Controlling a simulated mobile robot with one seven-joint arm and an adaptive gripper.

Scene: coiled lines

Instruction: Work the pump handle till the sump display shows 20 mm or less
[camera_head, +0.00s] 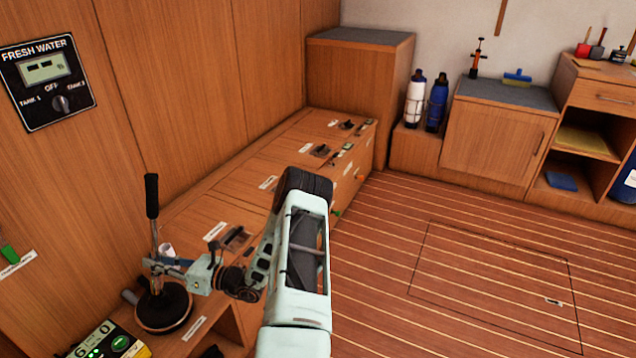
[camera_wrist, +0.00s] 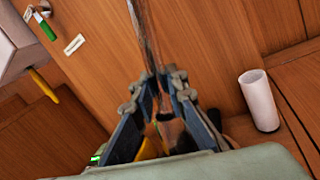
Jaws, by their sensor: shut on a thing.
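The pump handle (camera_head: 152,196) is a metal rod with a black grip, standing nearly upright above a round black pump base (camera_head: 163,308) at the lower left. My gripper (camera_head: 160,266) is shut on the rod, well below the black grip. In the wrist view the rod (camera_wrist: 145,40) runs up from between my gripper's fingers (camera_wrist: 163,105). A yellow and black box with a display (camera_head: 105,335) sits at the bottom left edge, partly cut off. The digits 6 and 0 show on it, beside a green light; I cannot tell whether more digits are hidden.
A white cylinder (camera_wrist: 260,100) stands close beside my gripper. A FRESH WATER panel (camera_head: 46,80) is on the left wall. A wooden locker top (camera_head: 240,205) with labels and latches runs along that wall. The plank floor (camera_head: 450,260) to the right is clear.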

